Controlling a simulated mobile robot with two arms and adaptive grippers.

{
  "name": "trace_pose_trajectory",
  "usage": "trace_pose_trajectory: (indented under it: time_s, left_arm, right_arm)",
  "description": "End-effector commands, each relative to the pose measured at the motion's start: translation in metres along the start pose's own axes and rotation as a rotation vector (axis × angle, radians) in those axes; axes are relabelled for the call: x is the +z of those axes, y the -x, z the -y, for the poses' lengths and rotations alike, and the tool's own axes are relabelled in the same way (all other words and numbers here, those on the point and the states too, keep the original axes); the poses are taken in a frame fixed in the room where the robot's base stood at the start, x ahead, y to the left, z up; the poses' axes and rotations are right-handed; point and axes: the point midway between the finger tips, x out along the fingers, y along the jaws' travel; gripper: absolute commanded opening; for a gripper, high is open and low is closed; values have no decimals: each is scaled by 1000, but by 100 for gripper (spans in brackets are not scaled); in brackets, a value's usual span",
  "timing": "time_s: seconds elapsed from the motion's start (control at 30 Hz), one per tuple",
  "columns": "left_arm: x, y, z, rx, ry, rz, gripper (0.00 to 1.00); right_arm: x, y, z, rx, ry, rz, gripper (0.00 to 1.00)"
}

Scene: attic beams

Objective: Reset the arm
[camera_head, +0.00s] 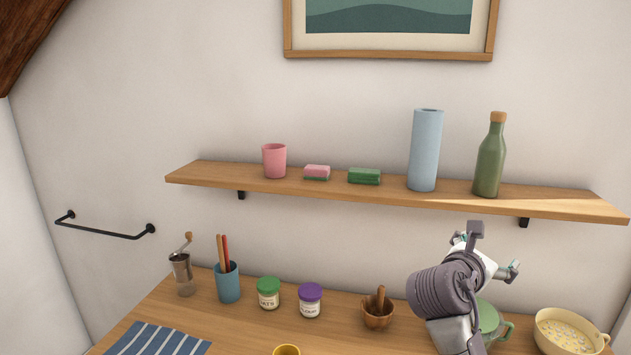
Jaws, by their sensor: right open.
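My right gripper (497,253) is at the right of the head view, on a grey arm that comes up from the bottom edge. Its two fingers are spread apart and nothing is between them. It is in front of the wall, below the right part of the shelf and above the counter. The arm hides part of a green mug (493,324) on the counter. My left gripper does not show.
A wooden shelf (320,190) carries a pink cup (275,161), two sponges, a blue cylinder (425,150) and a green bottle (490,160). On the counter stand a grinder, a utensil cup (228,284), two jars, a mortar (378,314) and a yellow colander (566,332).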

Motion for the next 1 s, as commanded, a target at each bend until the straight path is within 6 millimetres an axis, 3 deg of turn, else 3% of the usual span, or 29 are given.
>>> trace_pose_trajectory:
  time_s: [0.27,0.37,0.5,0.6,0.8,1.0]
  left_arm:
    - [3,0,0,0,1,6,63]
    - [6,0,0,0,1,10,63]
    - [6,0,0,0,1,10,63]
    - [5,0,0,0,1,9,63]
    - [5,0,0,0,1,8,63]
    - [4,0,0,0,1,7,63]
  right_arm:
    - [-97,17,39,-4,-324,-226,89]
    - [-146,35,65,-49,-512,-356,89]
    - [-224,81,118,-220,-872,-571,89]
    - [-262,119,155,-395,-1109,-682,89]
    - [-300,178,204,-703,-1412,-773,89]
    - [-316,225,239,-970,-1604,-783,89]
